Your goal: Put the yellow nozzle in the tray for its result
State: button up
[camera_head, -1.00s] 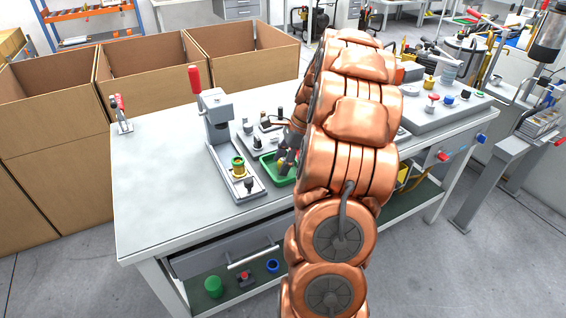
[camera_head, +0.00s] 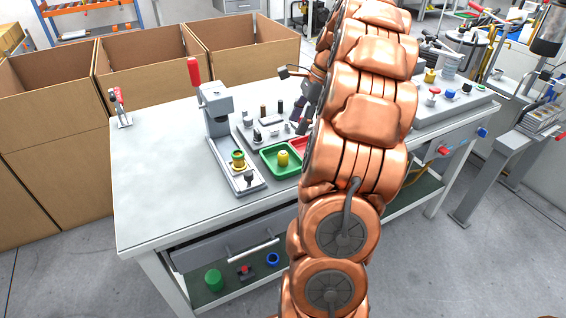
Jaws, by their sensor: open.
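The yellow nozzle (camera_head: 283,158) stands in the green tray (camera_head: 267,165) on the bench, apart from my gripper. A red tray (camera_head: 299,143) sits directly right of the green one, mostly hidden behind my arm. My gripper (camera_head: 302,117) is open above and behind the trays, and it is partly hidden by my own arm. Another yellow piece (camera_head: 238,160) sits in the lever press fixture (camera_head: 217,120) to the left of the green tray.
Small dark fittings (camera_head: 263,112) stand on a plate behind the trays. A grey panel (camera_head: 440,118) with knobs is on the bench's right side. Open cardboard boxes (camera_head: 150,62) line the back left. The bench's left part (camera_head: 155,190) is clear.

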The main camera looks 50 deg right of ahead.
jog(key=s+a+n+g, duration=0.3)
jog(key=a+n, duration=0.8)
jog(key=a, duration=1.3)
jog(key=s+a+f+n+g+h, duration=0.1)
jog(key=s+a+f+n+h, duration=0.1)
jog(key=s+a+n, duration=0.4)
jog(key=s+a+f+n+g+h, duration=0.1)
jog(key=s+a+f+n, duration=0.4)
jog(key=s, duration=0.7)
jog(key=a+n, duration=0.1)
jog(key=n, duration=0.1)
jog(key=shift+s+n+h, duration=0.35)
jog(key=shift+n+h, duration=0.05)
jog(key=s+p+v, duration=0.2)
jog(key=p+v, duration=1)
jog(key=shift+r+t, duration=0.3)
jog(key=shift+r, duration=0.25)
jog(key=shift+w, duration=0.1)
